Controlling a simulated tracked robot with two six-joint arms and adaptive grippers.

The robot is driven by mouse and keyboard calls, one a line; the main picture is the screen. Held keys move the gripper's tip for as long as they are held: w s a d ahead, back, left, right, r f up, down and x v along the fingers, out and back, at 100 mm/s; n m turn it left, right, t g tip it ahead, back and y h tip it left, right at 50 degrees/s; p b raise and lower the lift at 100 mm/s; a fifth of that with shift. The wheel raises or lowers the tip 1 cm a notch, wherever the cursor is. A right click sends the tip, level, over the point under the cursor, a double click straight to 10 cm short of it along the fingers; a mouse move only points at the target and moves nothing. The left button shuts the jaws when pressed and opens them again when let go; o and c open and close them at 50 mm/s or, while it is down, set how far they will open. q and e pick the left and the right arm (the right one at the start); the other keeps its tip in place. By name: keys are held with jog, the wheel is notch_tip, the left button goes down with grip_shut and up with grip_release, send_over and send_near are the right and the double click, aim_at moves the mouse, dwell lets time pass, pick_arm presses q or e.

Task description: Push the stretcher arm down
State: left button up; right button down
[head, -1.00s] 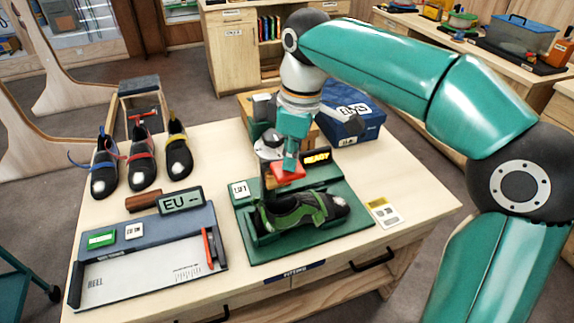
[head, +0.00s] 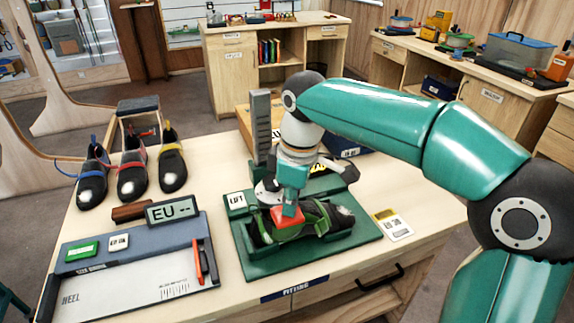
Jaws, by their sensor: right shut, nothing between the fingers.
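The stretcher's green base (head: 345,240) sits on the bench and holds a black and green climbing shoe (head: 340,217), toe to the right. A red pad (head: 285,222), seemingly the end of the stretcher arm, is low over the shoe's heel side and hides part of it. Whether the pad touches the shoe I cannot tell. My right gripper (head: 290,208) is shut and empty, pointing down with its tips at the top of the red pad. My gripper and wrist hide most of the stretcher arm. My left gripper is not in view.
A grey upright (head: 261,125) rises behind. A sizing board (head: 135,270) with an EU display (head: 171,209) lies left; several shoes (head: 132,175) stand behind it. A card (head: 393,224) lies to the right.

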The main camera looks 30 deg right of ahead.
aim_at(303, 216)
jog(key=shift+f+p, duration=0.2)
jog(key=shift+p, duration=0.1)
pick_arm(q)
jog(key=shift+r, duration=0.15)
pick_arm(e)
jog(key=shift+s+d+r, duration=0.3)
jog(key=shift+s+d, duration=0.2)
jog(key=shift+s, duration=0.1)
jog(key=shift+s+d+r, duration=0.3)
jog(key=shift+s+d, duration=0.2)
jog(key=shift+s, duration=0.1)
notch_tip(303, 216, up, 12)
jog(key=shift+s+d, duration=0.4)
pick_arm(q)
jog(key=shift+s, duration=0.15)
pick_arm(e)
jog(key=shift+f, duration=0.15)
